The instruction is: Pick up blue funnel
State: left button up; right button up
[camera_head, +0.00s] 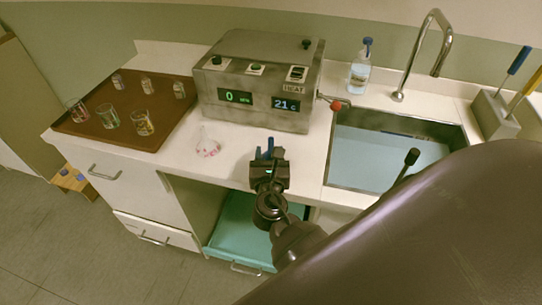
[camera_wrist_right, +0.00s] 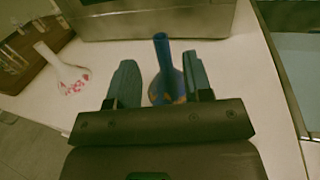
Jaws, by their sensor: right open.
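The blue funnel (camera_wrist_right: 162,62) stands on the white counter with its narrow stem pointing up, between the two fingers of my right gripper (camera_wrist_right: 158,82) in the right wrist view. Its wider lower part shows some tan patches and is partly hidden by the gripper body. A gap shows between the funnel and each finger. In the head view my right gripper (camera_head: 269,158) is at the counter's front edge, open. Only the funnel's blue stem (camera_head: 270,144) shows there, between the fingertips. My left gripper is not in view.
Behind is a metal heater box (camera_head: 262,110). A brown tray (camera_head: 90,127) with several glasses is at left, a sink (camera_head: 385,180) at right. An open teal drawer (camera_head: 228,240) lies below.

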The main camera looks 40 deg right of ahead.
aim_at(271, 144)
jog(key=shift+w+d, duration=0.3)
jog(key=shift+w, duration=0.1)
jog(key=x, duration=0.4)
jog(key=shift+w+d+r+p, duration=0.2)
jog(key=shift+w+d+p, duration=0.05)
jog(key=shift+d+p, duration=0.1)
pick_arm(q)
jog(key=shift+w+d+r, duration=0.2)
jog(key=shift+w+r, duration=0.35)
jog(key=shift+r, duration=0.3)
pick_arm(e)
jog(key=c, duration=0.7)
grip_shut()
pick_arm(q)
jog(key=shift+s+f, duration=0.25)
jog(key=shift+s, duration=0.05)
